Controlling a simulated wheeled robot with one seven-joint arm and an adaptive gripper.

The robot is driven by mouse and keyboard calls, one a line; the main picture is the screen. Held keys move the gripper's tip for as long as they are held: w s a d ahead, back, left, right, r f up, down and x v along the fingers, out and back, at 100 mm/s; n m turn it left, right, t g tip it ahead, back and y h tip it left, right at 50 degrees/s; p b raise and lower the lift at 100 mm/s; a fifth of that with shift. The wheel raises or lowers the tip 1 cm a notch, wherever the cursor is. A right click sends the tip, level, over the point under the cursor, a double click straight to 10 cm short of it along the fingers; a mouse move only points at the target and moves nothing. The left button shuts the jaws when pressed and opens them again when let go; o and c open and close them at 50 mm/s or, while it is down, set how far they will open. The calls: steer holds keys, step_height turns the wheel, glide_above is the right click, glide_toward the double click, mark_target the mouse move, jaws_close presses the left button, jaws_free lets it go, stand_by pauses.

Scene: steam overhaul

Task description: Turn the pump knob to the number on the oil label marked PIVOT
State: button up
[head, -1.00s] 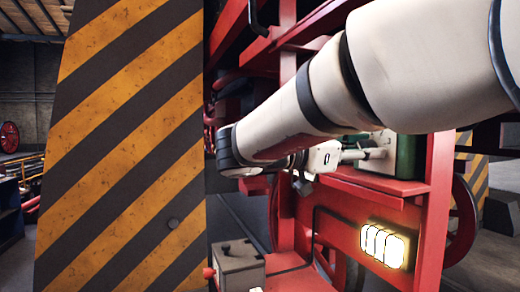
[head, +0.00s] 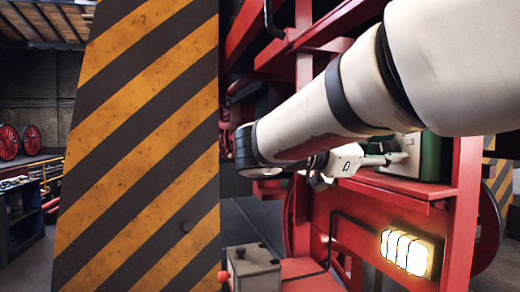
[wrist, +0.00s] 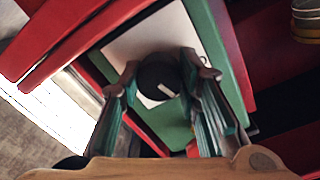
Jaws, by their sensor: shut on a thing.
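The pump is a green box (head: 436,157) with a pale front plate (head: 411,143), on a red ledge at the right in the head view. In the wrist view the pale plate (wrist: 135,42) and green casing (wrist: 222,50) fill the middle. The dark round knob (wrist: 155,76) on it bears a short white mark pointing to the lower right. My gripper (wrist: 163,73) is shut on the knob, one finger at each side. In the head view my gripper (head: 399,159) reaches the plate, and the knob is too small to tell. No numbers and no label marked PIVOT are readable.
A striped yellow-black pillar (head: 150,150) stands large at the left of my arm. Red frame beams (head: 467,200) surround the pump. A lit lamp (head: 405,253) is below it, and a grey box (head: 253,268) stands at lower middle.

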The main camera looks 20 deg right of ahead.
steer(key=o, duration=1.1)
steer(key=shift+o, duration=0.2)
steer(key=a, duration=0.7)
steer(key=shift+a, duration=0.25)
steer(key=shift+r, duration=0.1)
